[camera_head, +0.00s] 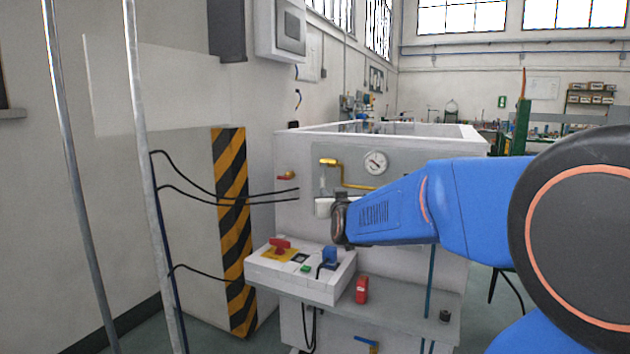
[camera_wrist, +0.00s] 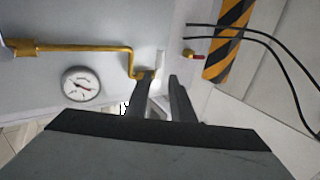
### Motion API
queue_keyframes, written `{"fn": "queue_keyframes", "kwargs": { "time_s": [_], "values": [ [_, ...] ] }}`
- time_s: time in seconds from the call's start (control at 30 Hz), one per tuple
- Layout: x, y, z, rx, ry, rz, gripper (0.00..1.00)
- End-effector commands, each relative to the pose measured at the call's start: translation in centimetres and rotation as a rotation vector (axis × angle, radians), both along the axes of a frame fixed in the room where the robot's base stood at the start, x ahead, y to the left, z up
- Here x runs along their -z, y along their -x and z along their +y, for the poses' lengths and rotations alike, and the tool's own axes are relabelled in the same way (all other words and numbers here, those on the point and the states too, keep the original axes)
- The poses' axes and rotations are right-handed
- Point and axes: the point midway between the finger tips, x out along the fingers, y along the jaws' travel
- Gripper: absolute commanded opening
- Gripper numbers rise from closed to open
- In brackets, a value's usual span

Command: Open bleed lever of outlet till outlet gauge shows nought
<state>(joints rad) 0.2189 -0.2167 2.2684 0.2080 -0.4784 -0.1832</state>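A round white gauge (camera_head: 376,163) sits on the pale grey panel (camera_head: 405,158); it also shows in the wrist view (camera_wrist: 82,85), its needle reading too small to tell. A yellow pipe (camera_head: 352,184) runs below and left of it, and in the wrist view the pipe (camera_wrist: 85,48) bends and ends by my left finger. My gripper (camera_wrist: 160,82) is at that pipe end, its two dark fingers apart with a gap between them. A pale piece shows around the gap; whether the bleed lever lies there cannot be told. In the head view my arm partly hides this spot.
A control box (camera_head: 300,272) with a red switch and a red block (camera_head: 361,290) stand below my arm.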

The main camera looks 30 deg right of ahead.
Motion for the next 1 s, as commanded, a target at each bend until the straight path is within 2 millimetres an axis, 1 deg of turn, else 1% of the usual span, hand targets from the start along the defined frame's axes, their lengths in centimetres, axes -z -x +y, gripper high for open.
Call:
{"fn": "queue_keyframes", "kwargs": {
  "time_s": [0.17,0.27,1.0],
  "values": [
    [-0.2,-0.9,-0.5,0.007,0.005,-0.012,0.22],
    [-0.2,-1.9,-0.8,0.007,0.004,-0.010,0.22],
    [-0.2,-12.5,-4.3,0.005,0.005,-0.010,0.22]
  ]
}}
